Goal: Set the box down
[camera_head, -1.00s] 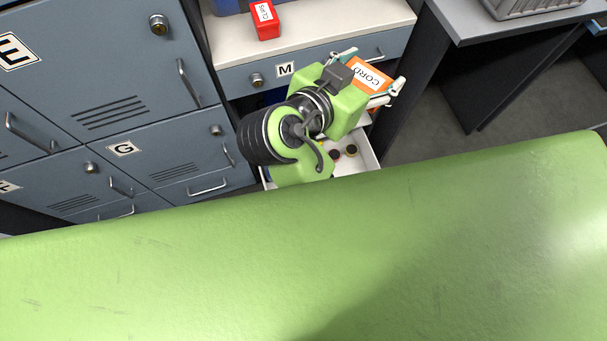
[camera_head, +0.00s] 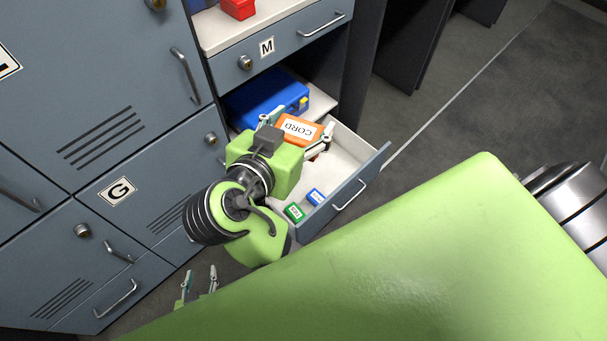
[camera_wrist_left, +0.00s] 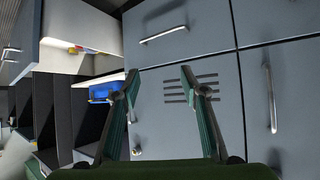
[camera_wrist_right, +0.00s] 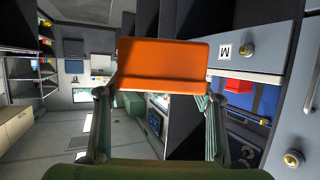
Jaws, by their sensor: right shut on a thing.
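The orange box labelled CORD (camera_head: 299,130) is held between the fingers of my right gripper (camera_head: 298,122). It is up over the back part of an open pale drawer (camera_head: 351,150). In the right wrist view the box (camera_wrist_right: 163,66) spans the gap between the fingertips. I cannot tell its exact height above the drawer floor. My left gripper (camera_head: 200,272) is low, left of the drawer, in front of the cabinets. In the left wrist view its fingers (camera_wrist_left: 158,75) are apart with nothing between them.
A green box (camera_head: 293,212) and a small blue box (camera_head: 316,196) lie near the drawer's front. A blue case (camera_head: 268,97) stands on the shelf behind. A red box (camera_head: 239,9) is on the white counter above drawer M. Grey lockers stand left; bare floor lies right.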

